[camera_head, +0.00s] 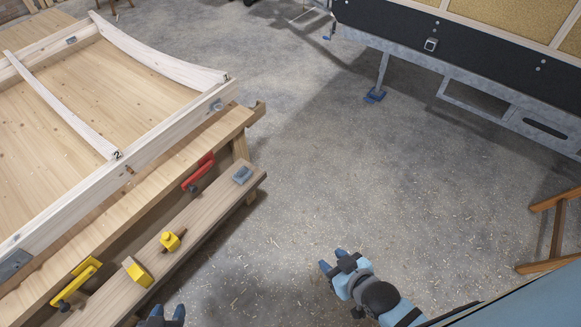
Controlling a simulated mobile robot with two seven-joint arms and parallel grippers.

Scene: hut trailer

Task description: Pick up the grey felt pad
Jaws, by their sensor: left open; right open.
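A small blue-grey pad (242,174), which looks like the grey felt pad, lies near the far right end of the narrow wooden bench (215,198). My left gripper (168,312) shows only at the bottom edge, below and to the left of the pad. It is open, with its blue fingertips apart and nothing seen between them. My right gripper (333,261) is over the floor to the lower right of the pad. It is open and empty, apart from the bench.
A yellow block (138,271) and a yellow-and-brown tool (171,241) sit on the bench. Red (198,172) and yellow (76,282) clamps are at the worktable edge, beside a pale wooden frame (150,150). A trailer (460,60) stands upper right. The middle floor is clear.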

